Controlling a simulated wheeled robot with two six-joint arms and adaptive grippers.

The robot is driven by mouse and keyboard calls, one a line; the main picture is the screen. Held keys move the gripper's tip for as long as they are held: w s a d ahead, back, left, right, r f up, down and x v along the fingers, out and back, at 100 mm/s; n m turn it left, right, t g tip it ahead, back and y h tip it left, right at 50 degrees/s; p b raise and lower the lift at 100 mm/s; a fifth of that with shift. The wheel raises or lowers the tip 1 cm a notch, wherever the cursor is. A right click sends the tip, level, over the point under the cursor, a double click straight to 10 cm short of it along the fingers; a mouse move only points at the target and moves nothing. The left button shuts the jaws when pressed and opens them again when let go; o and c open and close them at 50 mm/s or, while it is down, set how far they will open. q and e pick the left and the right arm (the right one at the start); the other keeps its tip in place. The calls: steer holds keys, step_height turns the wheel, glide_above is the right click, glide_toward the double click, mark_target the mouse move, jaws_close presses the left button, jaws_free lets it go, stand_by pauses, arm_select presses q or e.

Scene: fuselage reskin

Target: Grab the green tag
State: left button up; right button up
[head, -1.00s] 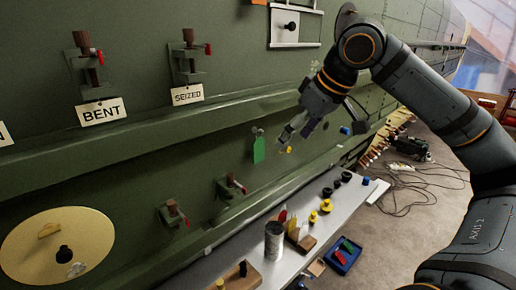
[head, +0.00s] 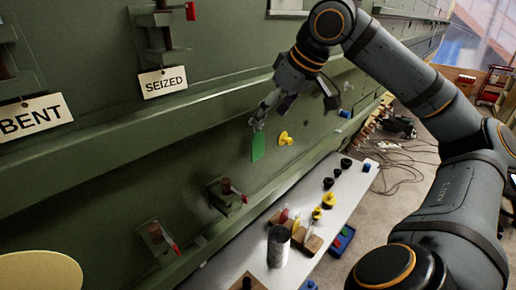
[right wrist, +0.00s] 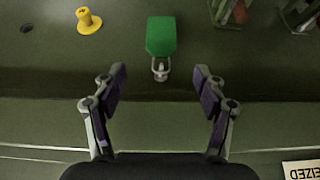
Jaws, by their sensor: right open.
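The green tag (head: 258,147) hangs on the green fuselage wall, below and left of my right gripper (head: 298,103) in the head view. In the right wrist view the tag (right wrist: 160,36) is upper centre, with a small metal clip (right wrist: 160,70) at its near end. The right gripper (right wrist: 159,82) is open and empty. Its two purple-padded fingers lie either side of the clip's line, apart from the tag. In the head view one finger partly overlaps the area just above the tag. My left gripper is not in view.
A yellow knob (head: 285,138) sits on the wall just right of the tag. Clamps with red handles (head: 227,196) are below left. A "SEIZED" sign (head: 162,82) hangs at upper left. A narrow shelf (head: 335,203) below carries knobs, a can (head: 279,246) and blocks.

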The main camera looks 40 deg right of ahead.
mark_target(259, 136)
steer(key=x, duration=0.3)
steer(key=shift+w+f+b, duration=0.1)
steer(key=shift+f+b, duration=0.1)
steer(key=shift+b, duration=0.2)
steer(key=x, duration=0.3)
steer(key=shift+a+f+b, duration=0.15)
steer(key=shift+f+b, duration=0.05)
steer(key=shift+b, duration=0.2)
steer(key=shift+w+f, duration=0.1)
steer(key=c, duration=0.7)
steer(key=shift+c, duration=0.9)
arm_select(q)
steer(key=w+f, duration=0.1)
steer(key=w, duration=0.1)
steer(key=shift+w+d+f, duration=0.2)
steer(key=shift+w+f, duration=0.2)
arm_select(e)
steer(key=shift+c, duration=0.2)
